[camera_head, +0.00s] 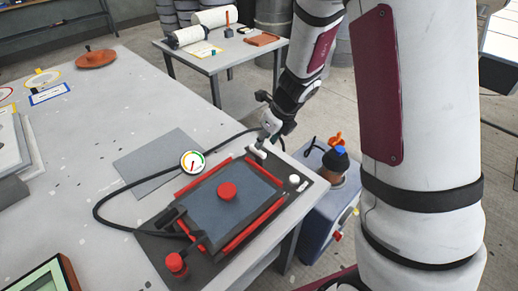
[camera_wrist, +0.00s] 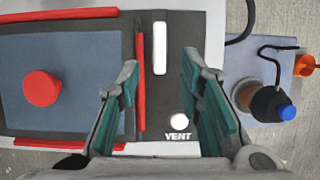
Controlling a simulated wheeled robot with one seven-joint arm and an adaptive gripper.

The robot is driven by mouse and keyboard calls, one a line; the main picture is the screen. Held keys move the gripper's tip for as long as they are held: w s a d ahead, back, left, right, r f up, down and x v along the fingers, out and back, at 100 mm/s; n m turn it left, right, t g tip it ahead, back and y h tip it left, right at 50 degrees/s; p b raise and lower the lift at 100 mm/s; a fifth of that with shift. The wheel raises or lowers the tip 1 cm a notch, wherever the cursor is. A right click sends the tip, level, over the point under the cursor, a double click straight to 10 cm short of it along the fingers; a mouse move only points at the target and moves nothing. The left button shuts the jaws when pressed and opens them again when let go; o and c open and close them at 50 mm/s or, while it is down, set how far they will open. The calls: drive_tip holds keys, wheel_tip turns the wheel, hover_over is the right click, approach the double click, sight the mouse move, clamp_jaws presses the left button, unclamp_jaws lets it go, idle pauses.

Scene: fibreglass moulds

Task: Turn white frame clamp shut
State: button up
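The white frame clamp (camera_wrist: 159,45) is a short white bar on the dark border of the mould plate, beside a red strip. In the wrist view it lies lengthwise, roughly parallel to that strip. It also shows in the head view (camera_head: 258,153), partly hidden by my gripper. My gripper (camera_wrist: 160,66) is open, with its two fingertips apart on either side of the clamp's near end in the picture. In the head view my gripper (camera_head: 267,138) is directly at the clamp. I cannot tell whether the fingers touch it or are still above it.
A white VENT knob (camera_wrist: 179,121) sits near the clamp. The blue-grey panel has a red central knob (camera_head: 227,191) and red edge strips. A gauge (camera_head: 192,162) and black hose lie left.

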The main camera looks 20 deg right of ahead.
sight(260, 151)
drive_tip(key=b+x, duration=0.1)
drive_tip(key=x, duration=0.5)
drive_tip(key=shift+b, duration=0.35)
clamp_jaws()
